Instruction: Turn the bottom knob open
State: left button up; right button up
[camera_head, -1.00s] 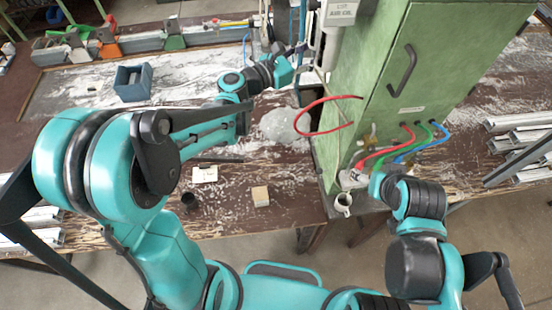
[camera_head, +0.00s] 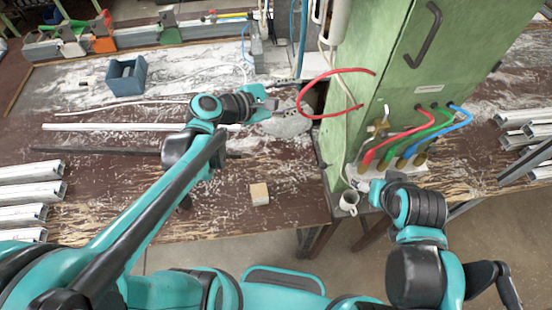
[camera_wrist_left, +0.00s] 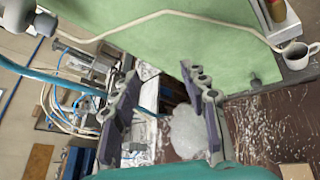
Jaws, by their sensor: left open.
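The green cabinet (camera_head: 370,90) stands on the bench right of centre, with red, green and blue hoses ending at brass-coloured fittings (camera_head: 402,163) low on its front. A brass-coloured knob-like part (camera_head: 380,125) sits above them. I cannot tell which part is the bottom knob. My left gripper (camera_head: 272,104) is left of the cabinet, close to the red hose loop (camera_head: 335,72). In the left wrist view its two fingers (camera_wrist_left: 160,75) are apart with nothing between them, facing the green side panel (camera_wrist_left: 190,45). My right arm's end (camera_head: 377,190) is below the fittings; its fingers cannot be made out.
A white mug (camera_head: 349,201) stands at the bench edge by the cabinet. A wooden block (camera_head: 260,194) lies on the bench. A blue bin (camera_head: 126,77) is at the upper left. Metal profiles (camera_head: 28,195) lie at left, others (camera_head: 525,125) at right.

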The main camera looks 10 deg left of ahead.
pick_arm(q)
jog(key=s+a+f+m+g+y+b, duration=0.1)
jog(key=s+f+m+b, duration=0.3)
jog(key=f, duration=0.4)
jog(key=s+a+f+m+g+y+b, duration=0.1)
jog(key=s+a+f+m+y+b, duration=0.1)
jog(key=f, duration=0.6)
jog(key=shift+s+a+m+y+b, duration=0.2)
jog(key=shift+s+m+y+b, duration=0.55)
jog(key=shift+m+b, duration=0.85)
jog(key=shift+s+f, duration=0.1)
jog(key=shift+s, duration=0.05)
